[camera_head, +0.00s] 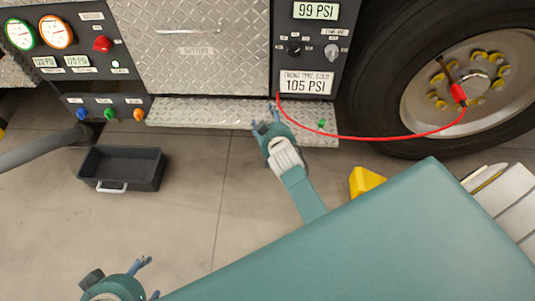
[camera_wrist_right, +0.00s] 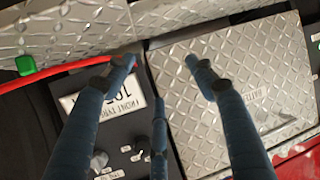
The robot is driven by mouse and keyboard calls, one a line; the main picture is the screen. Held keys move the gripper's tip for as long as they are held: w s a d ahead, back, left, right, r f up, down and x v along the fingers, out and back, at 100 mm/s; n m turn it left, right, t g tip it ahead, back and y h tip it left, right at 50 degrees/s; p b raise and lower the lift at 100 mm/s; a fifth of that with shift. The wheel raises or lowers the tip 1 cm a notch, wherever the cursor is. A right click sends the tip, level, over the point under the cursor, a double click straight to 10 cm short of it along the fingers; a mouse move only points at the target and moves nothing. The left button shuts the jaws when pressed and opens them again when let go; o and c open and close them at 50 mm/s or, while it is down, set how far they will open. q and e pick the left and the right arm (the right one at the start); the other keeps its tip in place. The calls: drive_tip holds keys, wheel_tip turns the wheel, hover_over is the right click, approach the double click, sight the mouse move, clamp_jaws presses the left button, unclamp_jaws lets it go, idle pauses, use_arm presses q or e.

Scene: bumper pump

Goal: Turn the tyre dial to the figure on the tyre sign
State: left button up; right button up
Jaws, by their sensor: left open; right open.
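The tyre sign (camera_head: 305,82) on the dark panel reads "FRONT TYRE COLD 105 PSI"; it appears upside down in the right wrist view (camera_wrist_right: 105,95). Above it are a black knob (camera_head: 294,48) and a grey knob (camera_head: 332,52) with a label over it, too small to read surely. A display (camera_head: 316,11) above reads 99 PSI. My right gripper (camera_head: 264,122) is open and empty, in front of the tread-plate step and below the sign. Its fingers (camera_wrist_right: 160,70) are apart, clear of the knobs. My left gripper (camera_head: 149,279) is open and empty at the lower left.
A red hose (camera_head: 365,138) runs from the panel to the wheel (camera_head: 470,80). The tread-plate step (camera_head: 225,113) juts out below the panel. A black bin (camera_head: 120,168) and a yellow block (camera_head: 366,181) are on the floor. Gauges (camera_head: 56,33) and coloured knobs sit at the left.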

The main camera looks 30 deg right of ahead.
use_arm(q)
wheel_tip(320, 180, up, 8)
drive_tip(key=p, duration=0.7)
drive_tip(key=shift+r, duration=0.15)
use_arm(e)
drive_tip(key=s+a+f+n+g+y, duration=0.1)
drive_tip(key=s+a+f+g+y, duration=0.1)
drive_tip(key=s+f, duration=0.7)
drive_tip(key=a+g, duration=0.1)
drive_tip(key=a, duration=0.1)
drive_tip(key=shift+s+a+n, duration=0.2)
drive_tip(key=shift+a+n, duration=0.2)
drive_tip(key=shift+r, duration=0.1)
